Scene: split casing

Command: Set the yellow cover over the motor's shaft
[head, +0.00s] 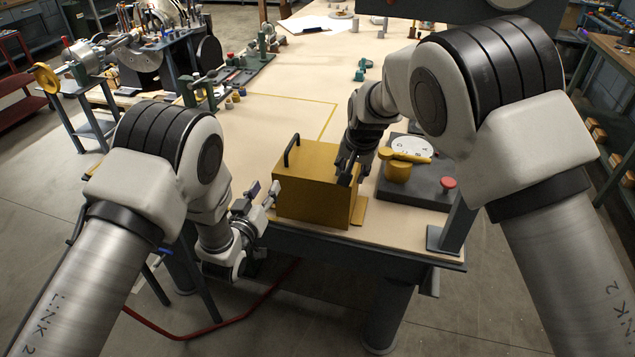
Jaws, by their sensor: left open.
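The yellow cover (305,195) is a box standing upright at the table's near edge, with a black handle (291,151) on its left top. My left gripper (263,196) is open and empty, just left of the cover, its fingers pointing up and right towards the cover's left side. My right gripper (347,168) is at the cover's right top edge; its fingers are dark and overlap the cover, so I cannot tell whether they hold anything. I cannot make out the motor's shaft; what lies inside or behind the cover is hidden.
A dark grey block (420,190) right of the cover bears a yellow cylinder with a bar, a white disc (412,147) and a red knob (448,184). Small green parts (360,72) stand farther back. The table's middle (285,108) is mostly clear. A tool bench stands left.

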